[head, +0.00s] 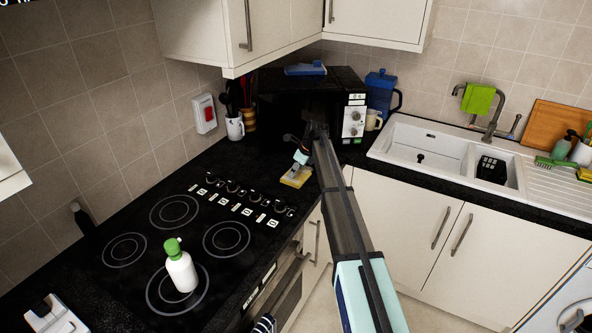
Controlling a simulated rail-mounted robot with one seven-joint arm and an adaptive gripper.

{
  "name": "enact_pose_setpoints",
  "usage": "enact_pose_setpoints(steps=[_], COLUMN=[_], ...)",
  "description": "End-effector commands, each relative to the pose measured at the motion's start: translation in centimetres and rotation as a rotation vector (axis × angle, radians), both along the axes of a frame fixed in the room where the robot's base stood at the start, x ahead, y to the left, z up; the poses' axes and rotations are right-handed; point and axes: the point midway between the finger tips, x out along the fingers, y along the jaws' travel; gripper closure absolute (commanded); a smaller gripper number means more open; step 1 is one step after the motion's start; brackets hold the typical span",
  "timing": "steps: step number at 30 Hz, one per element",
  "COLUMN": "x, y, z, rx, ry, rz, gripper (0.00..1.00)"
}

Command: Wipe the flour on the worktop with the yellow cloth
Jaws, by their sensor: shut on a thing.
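The yellow cloth (295,179) shows as a small yellow patch at the black worktop (222,168), between the hob knobs and the microwave. My gripper (300,160) is directly above it and shut on it. The fingertips are small and partly hidden in this view. The cloth looks low, at or just above the worktop; I cannot tell whether it touches. I cannot make out the flour clearly; a pale area shows at the cloth.
A black microwave (300,95) stands behind my gripper, with a mug (235,128) to its left. A white bottle with a green top (180,270) stands on the hob (227,238). The sink (425,148) is at right. Wall cupboards (200,35) hang above.

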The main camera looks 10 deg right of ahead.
Motion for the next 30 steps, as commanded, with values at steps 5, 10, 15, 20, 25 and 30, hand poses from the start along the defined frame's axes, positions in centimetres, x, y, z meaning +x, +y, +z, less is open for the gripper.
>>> enact_pose_setpoints(steps=[5, 10, 15, 20, 25, 30], x=[0.0, 0.6, 1.8, 3.0, 3.6, 4.0], y=[0.0, -0.4, -1.4, -2.3, -2.9, -3.3], z=[0.0, 0.0, -0.1, -0.3, -0.4, -0.4], rx=[0.000, 0.000, -0.001, -0.001, -0.002, -0.002], ry=[0.000, 0.000, 0.001, 0.001, 0.001, 0.001], rz=[0.000, 0.000, -0.001, -0.001, 0.000, 0.000], gripper=[1.00, 1.00, 1.00, 1.00, 1.00, 1.00])
